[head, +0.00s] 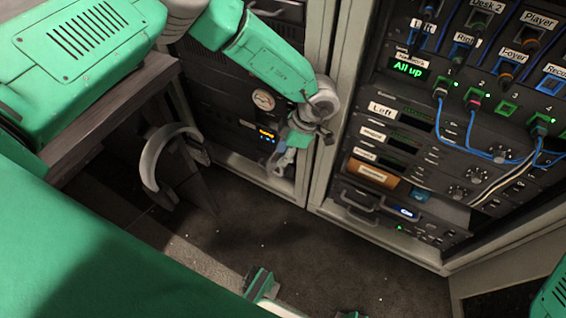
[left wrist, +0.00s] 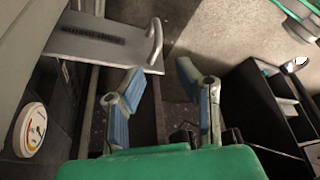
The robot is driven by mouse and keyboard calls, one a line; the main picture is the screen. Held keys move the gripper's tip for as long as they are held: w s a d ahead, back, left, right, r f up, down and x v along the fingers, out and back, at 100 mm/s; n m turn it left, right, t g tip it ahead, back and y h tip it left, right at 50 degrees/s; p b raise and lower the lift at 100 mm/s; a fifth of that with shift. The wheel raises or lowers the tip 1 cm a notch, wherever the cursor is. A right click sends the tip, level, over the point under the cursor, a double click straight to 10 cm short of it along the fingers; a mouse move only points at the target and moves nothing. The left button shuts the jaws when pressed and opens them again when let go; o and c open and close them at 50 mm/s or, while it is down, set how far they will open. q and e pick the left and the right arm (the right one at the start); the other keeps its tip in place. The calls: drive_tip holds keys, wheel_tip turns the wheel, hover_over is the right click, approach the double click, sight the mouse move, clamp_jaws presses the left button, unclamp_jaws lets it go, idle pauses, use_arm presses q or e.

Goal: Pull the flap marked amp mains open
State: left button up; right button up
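A pale metal flap (left wrist: 105,42) with a dark strip of unreadable lettering and an upright bar handle (left wrist: 155,42) at its right end shows in the left wrist view. It seems to stand out from the cabinet front, with a dark gap below it. I cannot read amp mains on it. My left gripper (left wrist: 160,76) is open and empty, its blue-padded fingers apart and short of the handle. In the head view the left gripper (head: 287,157) is in front of the left cabinet's lower part and hides the flap. My right gripper is out of view.
A round gauge (head: 263,100) sits on the left cabinet, left of my gripper; it also shows in the left wrist view (left wrist: 30,130). The dark floor (head: 300,240) in front is mostly clear.

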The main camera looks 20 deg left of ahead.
use_arm(q)
drive_tip(key=shift+r, duration=1.6)
drive_tip(key=s+a+r+m+t+h+p, duration=0.1)
drive_tip(key=s+a+r+m+p, duration=0.1)
drive_tip(key=s+m, duration=0.6)
drive_tip(key=s+a+r+m+t+h+p, duration=0.1)
drive_tip(key=s+a+r+m+p, duration=0.1)
drive_tip(key=s+m+p, duration=0.3)
drive_tip(key=s+a+r+m+h+p, duration=0.1)
drive_tip(key=s+a+r+m+p, duration=0.2)
drive_tip(key=s+m, duration=0.8)
drive_tip(key=s, duration=0.3)
drive_tip(key=shift+s+a+t+h+p, duration=0.15)
drive_tip(key=shift+a+t+h+p, duration=0.1)
drive_tip(key=shift+t+h+p, duration=0.15)
